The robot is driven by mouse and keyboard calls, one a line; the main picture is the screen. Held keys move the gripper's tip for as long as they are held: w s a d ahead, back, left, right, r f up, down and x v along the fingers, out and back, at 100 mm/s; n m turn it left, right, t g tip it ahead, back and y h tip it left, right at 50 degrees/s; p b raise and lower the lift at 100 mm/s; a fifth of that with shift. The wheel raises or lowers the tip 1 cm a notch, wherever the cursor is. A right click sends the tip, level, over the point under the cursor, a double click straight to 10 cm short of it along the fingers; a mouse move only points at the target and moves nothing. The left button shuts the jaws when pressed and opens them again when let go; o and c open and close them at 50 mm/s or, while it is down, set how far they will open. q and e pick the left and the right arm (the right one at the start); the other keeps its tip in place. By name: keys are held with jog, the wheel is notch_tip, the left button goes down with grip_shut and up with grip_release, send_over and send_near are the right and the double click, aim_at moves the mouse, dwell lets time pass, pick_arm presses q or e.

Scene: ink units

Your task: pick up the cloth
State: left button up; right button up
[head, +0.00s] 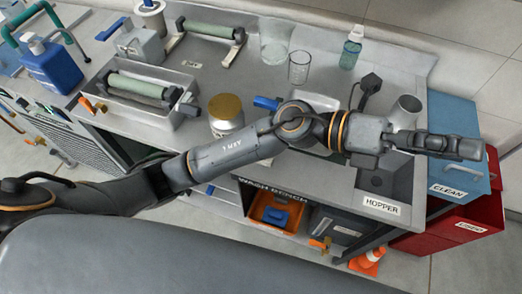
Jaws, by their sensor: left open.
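I cannot make out a cloth in the head view. My left arm reaches in from the left across the wash bench, and my left gripper (474,148) is over the blue bin (447,186) labelled CLEAN, at the right end of the bench. The gripper's fingers point right and are open, with nothing seen between them. The gripper and wrist hide part of the bin, and its contents are not clear. A red bin (436,236) labelled USED stands below and in front of the blue one. My right gripper is not in view.
The bench (215,58) carries green rollers (137,87), a gold-lidded jar (226,112), a clear beaker (299,67) and a green bottle (351,48). The hopper (377,181) is beside the bins. An orange tray (272,213) sits below; an orange cone (368,260) stands on the floor.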

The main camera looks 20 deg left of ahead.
pick_arm(q)
jog(key=s+a+f+m+g+y, duration=0.1)
jog(key=a+f+m+y, duration=0.1)
jog(key=f+m+y, duration=0.6)
jog(key=s+a+f+m+g+y, duration=0.1)
jog(key=a+f+m+y, duration=0.1)
jog(key=f+y, duration=0.65)
jog(key=w+a+f+t+y, duration=0.3)
jog(key=w+a+y, duration=0.3)
jog(key=a, duration=0.5)
jog(key=w+a+f+t+y, duration=0.2)
jog(key=w+a+f+y, duration=0.15)
jog(key=w+a, duration=0.65)
jog(key=a+f, duration=0.1)
jog(key=f, duration=0.1)
jog(key=s+a+f, duration=0.1)
jog(key=a+f, duration=0.2)
jog(key=shift+s+f, duration=0.15)
jog(key=shift+f, duration=0.4)
jog(key=shift+s+a+f+p, duration=0.1)
jog(key=shift+a+f+p, duration=0.15)
jog(key=shift+f+p, duration=0.2)
jog(key=p+x, duration=0.1)
jog(key=x, duration=0.2)
jog(key=shift+s+a+f, duration=0.1)
jog(key=shift+f, duration=0.2)
jog(key=shift+a+f, duration=0.1)
jog(key=shift+f, duration=0.25)
jog(key=c, duration=1.1)
